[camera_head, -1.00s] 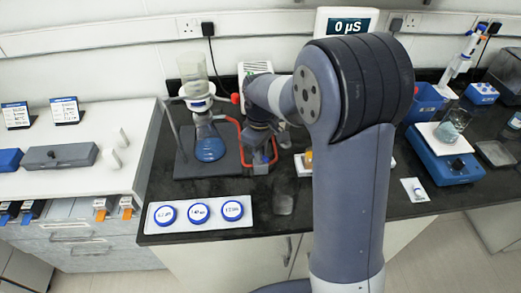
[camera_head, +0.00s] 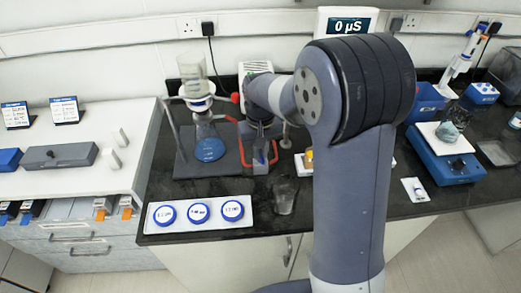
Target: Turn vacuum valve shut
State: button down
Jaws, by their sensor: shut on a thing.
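A filter flask (camera_head: 209,143) with blue liquid and a clear funnel (camera_head: 193,72) on top stands on a dark base plate (camera_head: 200,170). Red tubing (camera_head: 241,150) runs from the flask to the spot under my gripper (camera_head: 261,155). My gripper points down there, right of the flask, and is shut on the vacuum valve. The valve is mostly hidden by the gripper, so its handle angle cannot be read. More red shows just right of the fingers.
A white tray (camera_head: 153,222) with several blue-rimmed discs lies in front, with a clear beaker (camera_head: 284,196) beside it. A white-and-blue balance (camera_head: 446,155) stands at right. My arm hides the bench's middle.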

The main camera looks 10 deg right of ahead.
jog(key=shift+m, duration=1)
jog(key=c, duration=1.5)
grip_release()
